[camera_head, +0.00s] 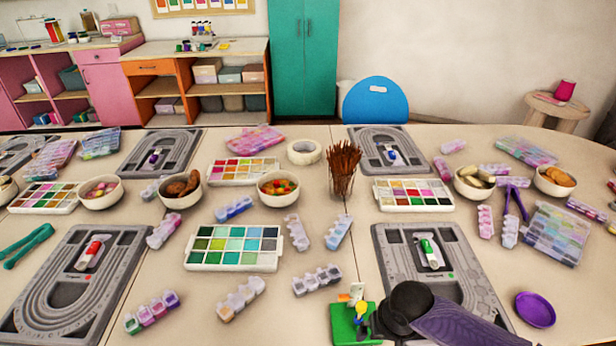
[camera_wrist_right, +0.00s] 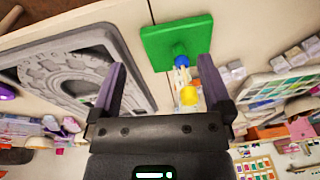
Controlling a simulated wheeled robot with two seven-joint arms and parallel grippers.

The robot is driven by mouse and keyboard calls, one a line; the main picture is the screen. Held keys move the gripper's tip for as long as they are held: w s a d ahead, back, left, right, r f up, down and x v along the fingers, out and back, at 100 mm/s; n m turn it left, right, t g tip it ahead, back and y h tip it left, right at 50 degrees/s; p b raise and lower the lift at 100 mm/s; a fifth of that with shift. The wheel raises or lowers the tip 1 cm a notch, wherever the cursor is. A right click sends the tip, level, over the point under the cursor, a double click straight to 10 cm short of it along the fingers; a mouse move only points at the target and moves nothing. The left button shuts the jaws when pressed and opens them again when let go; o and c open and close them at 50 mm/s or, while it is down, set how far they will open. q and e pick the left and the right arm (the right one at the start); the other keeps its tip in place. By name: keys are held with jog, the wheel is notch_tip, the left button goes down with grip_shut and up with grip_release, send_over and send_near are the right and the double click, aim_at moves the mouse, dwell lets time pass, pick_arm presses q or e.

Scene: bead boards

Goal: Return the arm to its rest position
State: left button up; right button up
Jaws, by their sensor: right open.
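My right arm (camera_head: 465,325) comes in from the bottom right of the head view, low over the front of the table. My right gripper (camera_wrist_right: 160,62) is open in the wrist view, with its two purple-grey fingers apart and nothing held between them. A green block (camera_wrist_right: 175,42) with small yellow, blue and white parts shows beyond the fingers, nearer the right one. The same green block (camera_head: 345,322) stands left of my wrist in the head view. A grey bead board (camera_head: 395,250) lies behind my arm, partly hidden by it. My left gripper is not in view.
Bead trays, bowls and small boxes crowd the table. A glass of brown sticks (camera_head: 343,185) stands mid-table. Bare table shows around the lid.

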jog(key=s+d+f+n+h, duration=0.1)
jog(key=s+d+f, duration=0.35)
jog(key=d, duration=0.25)
jog(key=s+d+f+h, duration=0.2)
jog(key=s+d+f, duration=0.25)
jog(key=d, duration=0.35)
jog(key=s+d+f+n+h, duration=0.1)
jog(key=s+d+f, duration=0.35)
jog(key=d, duration=0.25)
jog(key=s+d+f+n+h, duration=0.1)
jog(key=s+d, duration=0.3)
jog(key=s, duration=0.2)
jog(key=s+d+n+h, duration=0.1)
jog(key=s+d, duration=0.4)
jog(key=s, duration=0.2)
jog(key=s+a+f+n+g, duration=0.1)
jog(key=s, duration=0.4)
jog(key=s+a+f+m+y, duration=0.1)
jog(key=a+f, duration=0.3)
jog(key=a, duration=0.9)
jog(key=s+a+f+m+y+b, duration=0.1)
jog(key=a+f+y, duration=0.3)
jog(key=a, duration=0.9)
jog(key=shift+d, duration=0.1)
